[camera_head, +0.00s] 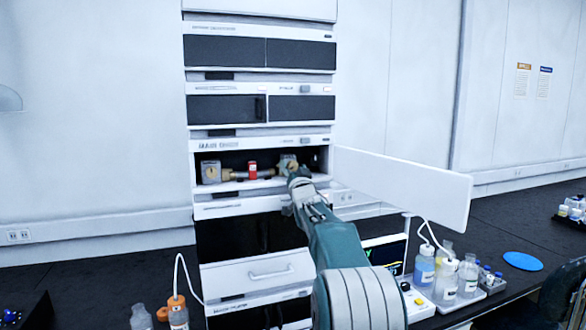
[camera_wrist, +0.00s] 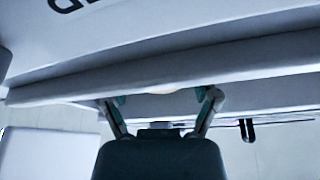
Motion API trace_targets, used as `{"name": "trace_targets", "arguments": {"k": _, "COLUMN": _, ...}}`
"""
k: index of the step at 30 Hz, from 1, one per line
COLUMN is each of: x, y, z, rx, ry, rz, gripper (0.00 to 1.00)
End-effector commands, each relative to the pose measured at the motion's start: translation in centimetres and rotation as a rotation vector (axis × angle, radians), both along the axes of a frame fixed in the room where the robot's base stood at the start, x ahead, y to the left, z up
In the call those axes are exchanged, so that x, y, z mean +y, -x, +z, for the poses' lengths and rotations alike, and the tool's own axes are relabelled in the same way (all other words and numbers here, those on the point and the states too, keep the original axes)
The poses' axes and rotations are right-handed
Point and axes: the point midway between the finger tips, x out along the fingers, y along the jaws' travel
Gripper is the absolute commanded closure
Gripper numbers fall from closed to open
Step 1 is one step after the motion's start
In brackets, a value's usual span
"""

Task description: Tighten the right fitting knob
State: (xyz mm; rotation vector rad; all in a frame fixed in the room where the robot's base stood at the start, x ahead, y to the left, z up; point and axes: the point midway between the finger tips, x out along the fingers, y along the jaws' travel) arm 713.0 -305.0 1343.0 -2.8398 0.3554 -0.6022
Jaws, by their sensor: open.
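The right fitting (camera_head: 287,161) is a greyish block with a tan knob, at the right end of the open compartment in the head view. My gripper (camera_head: 297,176) is right in front of it and hides its lower part and some of the knob. In the wrist view my gripper (camera_wrist: 162,96) has its two fingers spread apart. Contact with the knob cannot be made out. The left fitting (camera_head: 210,172) has a brass-coloured knob, and a horizontal column (camera_head: 237,175) runs between the fittings.
The open white door (camera_head: 410,185) sticks out to the right of the compartment, close to my arm. Bottles (camera_head: 468,277) stand on the bench at lower right. An orange-capped bottle (camera_head: 177,312) stands at lower left.

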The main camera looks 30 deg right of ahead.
Motion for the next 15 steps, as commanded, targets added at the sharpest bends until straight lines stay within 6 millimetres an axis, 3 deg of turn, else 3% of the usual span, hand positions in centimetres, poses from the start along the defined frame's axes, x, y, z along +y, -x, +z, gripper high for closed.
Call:
{"name": "trace_targets", "arguments": {"k": 2, "x": 0.01, "y": 0.00, "z": -0.03, "rx": 0.001, "ry": 0.000, "rz": 0.000, "gripper": 0.21}}
{"name": "trace_targets", "arguments": {"k": 3, "x": 0.00, "y": -0.01, "z": -0.04, "rx": 0.001, "ry": 0.000, "rz": 0.000, "gripper": 0.30}}
{"name": "trace_targets", "arguments": {"k": 8, "x": 0.00, "y": 0.00, "z": -0.05, "rx": 0.001, "ry": 0.000, "rz": 0.000, "gripper": 1.00}}
{"name": "trace_targets", "arguments": {"k": 15, "x": -0.01, "y": -0.01, "z": -0.06, "rx": 0.000, "ry": -0.004, "rz": 0.000, "gripper": 1.00}}
